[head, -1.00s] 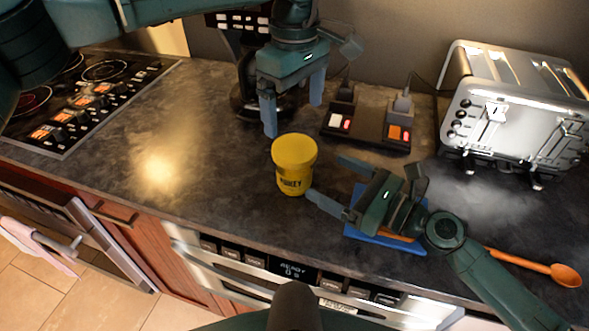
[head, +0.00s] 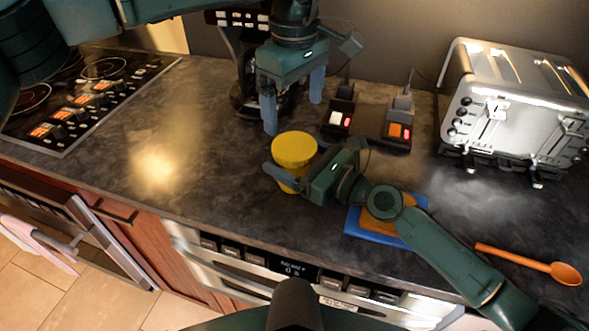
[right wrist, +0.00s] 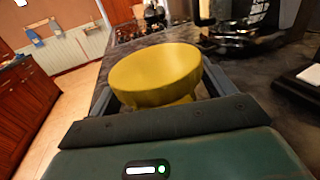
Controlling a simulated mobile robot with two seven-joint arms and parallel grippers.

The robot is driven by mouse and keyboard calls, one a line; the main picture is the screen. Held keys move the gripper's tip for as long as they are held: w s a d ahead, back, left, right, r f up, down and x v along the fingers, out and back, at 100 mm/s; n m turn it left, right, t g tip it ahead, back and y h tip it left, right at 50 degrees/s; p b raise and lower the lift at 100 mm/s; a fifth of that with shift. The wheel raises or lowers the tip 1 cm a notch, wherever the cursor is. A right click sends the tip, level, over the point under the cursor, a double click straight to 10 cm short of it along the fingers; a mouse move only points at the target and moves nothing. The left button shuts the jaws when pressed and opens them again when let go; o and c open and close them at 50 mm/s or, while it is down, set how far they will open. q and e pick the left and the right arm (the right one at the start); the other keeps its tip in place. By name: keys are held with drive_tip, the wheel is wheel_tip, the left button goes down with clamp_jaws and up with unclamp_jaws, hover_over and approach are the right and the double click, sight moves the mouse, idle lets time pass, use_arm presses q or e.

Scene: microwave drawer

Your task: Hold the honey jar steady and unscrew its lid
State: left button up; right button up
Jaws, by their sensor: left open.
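The honey jar (head: 289,187) stands upright on the counter, its yellow lid (head: 294,148) on top. My right gripper (head: 302,168) reaches in from the right at jar height, with one finger across the near side of the body below the lid. The far finger is hidden. In the right wrist view the lid (right wrist: 155,75) fills the space between the two fingers; whether they press on the jar body is hidden under it. My left gripper (head: 293,112) is open and empty above and behind the jar, fingers pointing down, apart from the lid.
A blue board (head: 366,228) with an orange item lies right of the jar, under my right arm. An orange spoon (head: 535,264), a toaster (head: 515,110) and two switch boxes (head: 397,131) are on the right. A coffee maker stands behind; the counter left of the jar is clear.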

sight(294, 145)
drive_tip(key=c, duration=1.3)
use_arm(q)
drive_tip(key=shift+m, duration=0.3)
drive_tip(key=shift+c, duration=1)
use_arm(e)
drive_tip(key=c, duration=0.3)
use_arm(q)
drive_tip(key=m, duration=0.2)
drive_tip(key=shift+s+d+m, duration=0.1)
drive_tip(key=shift+m, duration=0.3)
use_arm(e)
clamp_jaws()
use_arm(q)
drive_tip(key=m, duration=0.5)
drive_tip(key=shift+f+m, duration=0.4)
drive_tip(key=shift+f, duration=0.1)
wheel_tip(294, 145, down, 7)
